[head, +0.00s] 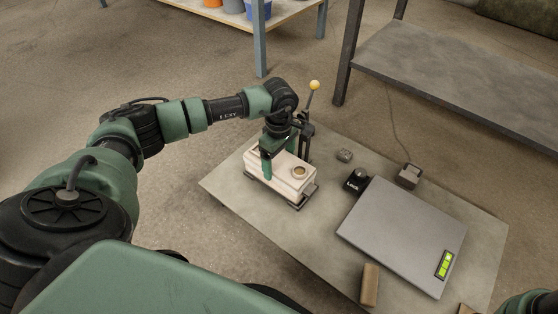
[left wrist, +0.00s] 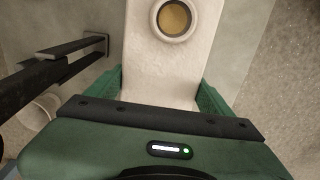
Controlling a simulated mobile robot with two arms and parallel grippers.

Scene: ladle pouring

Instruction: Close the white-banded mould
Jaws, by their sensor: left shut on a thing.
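The mould (head: 284,177) is a pale cream-white block with a round, ringed opening on top. It sits on a dark base on the table's left part, next to a dark upright with a yellow-knobbed lever (head: 314,86). I cannot make out a separate white band. My left gripper (head: 278,157) comes down over the mould and is shut on it. In the left wrist view, its green fingers (left wrist: 163,98) lie on both sides of the mould (left wrist: 164,65); the opening looks brownish inside. The join between mould halves is not clear. My right gripper is out of view.
A large grey flat plate (head: 402,230) with a lit green display (head: 445,264) covers the table's right side. Near it are a black knobbed item (head: 356,180), a small grey box (head: 409,175) and a brown block (head: 369,285). The table's (head: 300,235) front-left area is clear.

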